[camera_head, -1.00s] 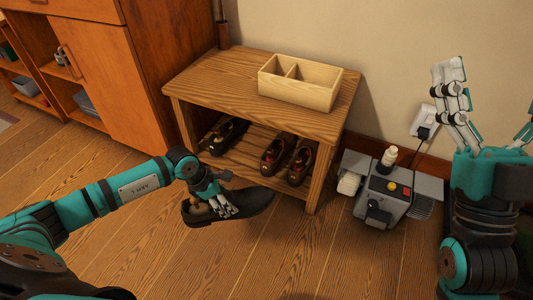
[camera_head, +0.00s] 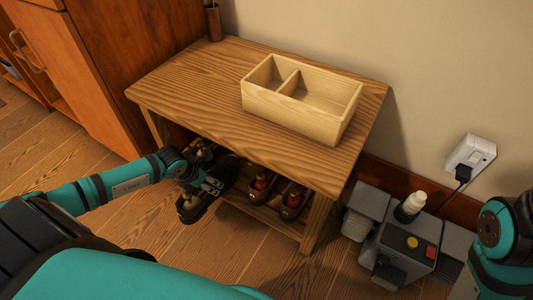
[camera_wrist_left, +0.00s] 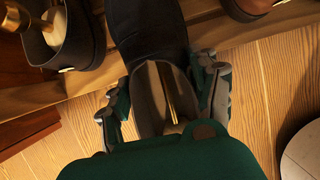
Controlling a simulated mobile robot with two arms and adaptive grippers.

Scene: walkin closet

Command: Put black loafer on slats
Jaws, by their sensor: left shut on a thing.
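The black loafer (camera_head: 190,209) is gripped at its heel end by my left gripper (camera_head: 199,184), in front of the bench's lower shelf. In the left wrist view the loafer (camera_wrist_left: 146,32) sits between the two fingers (camera_wrist_left: 166,95), with a shoe tree inside it. Its toe reaches over the slats (camera_wrist_left: 223,27), while its heel is outside the shelf. I cannot tell whether the toe touches the slats. In the head view the slats (camera_head: 258,212) show below the other shoes. My right gripper is out of view.
Red-lined shoes (camera_head: 292,200) stand right of the loafer. Another dark shoe (camera_wrist_left: 82,38) stands to its left. The wooden bench top (camera_head: 190,85), carrying a divided box (camera_head: 290,107), overhangs the shelf. A grey machine (camera_head: 400,240) stands at the right.

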